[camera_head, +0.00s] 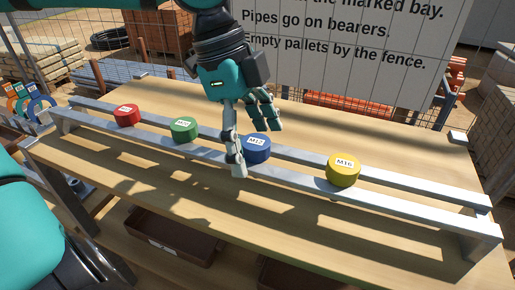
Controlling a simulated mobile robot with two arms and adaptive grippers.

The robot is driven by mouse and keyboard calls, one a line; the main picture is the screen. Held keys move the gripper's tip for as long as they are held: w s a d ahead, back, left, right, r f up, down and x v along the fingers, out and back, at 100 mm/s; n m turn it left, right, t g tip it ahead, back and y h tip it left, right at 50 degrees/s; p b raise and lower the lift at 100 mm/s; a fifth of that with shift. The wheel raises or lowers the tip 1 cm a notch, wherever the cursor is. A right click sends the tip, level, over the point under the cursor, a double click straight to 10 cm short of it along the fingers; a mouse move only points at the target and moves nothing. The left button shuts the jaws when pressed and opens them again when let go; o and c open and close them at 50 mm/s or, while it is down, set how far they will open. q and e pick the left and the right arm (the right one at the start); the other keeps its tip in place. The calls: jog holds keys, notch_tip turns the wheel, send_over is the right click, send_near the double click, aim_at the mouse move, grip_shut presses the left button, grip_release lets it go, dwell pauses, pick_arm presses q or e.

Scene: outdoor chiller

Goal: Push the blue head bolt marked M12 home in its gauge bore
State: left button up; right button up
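The blue head bolt marked M12 (258,151) sits upright at the two-rail metal gauge (300,183), between the green and yellow bolts. Only its round head shows; its shank and bore are hidden. My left gripper (256,150) reaches down from above over the blue bolt. Its fingers are spread, one at the left front of the head and the other behind it. I cannot tell whether either finger touches the head. My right gripper is not in view.
A red bolt (127,115), a green bolt (184,129) and a yellow bolt marked M16 (343,171) sit along the same gauge. The wooden table (400,240) is mostly clear. A brown tray (170,238) lies below. A sign (350,50) stands behind.

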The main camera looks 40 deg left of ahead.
pick_arm(q)
jog(key=shift+o, duration=0.7)
jog(key=p+v, duration=0.5)
jog(key=v, duration=0.4)
jog(key=shift+p, duration=0.4)
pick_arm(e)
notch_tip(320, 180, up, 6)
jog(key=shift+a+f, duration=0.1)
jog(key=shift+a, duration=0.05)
pick_arm(q)
jog(key=shift+r, duration=0.1)
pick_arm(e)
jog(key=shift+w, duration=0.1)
pick_arm(q)
jog(key=v, duration=1.2)
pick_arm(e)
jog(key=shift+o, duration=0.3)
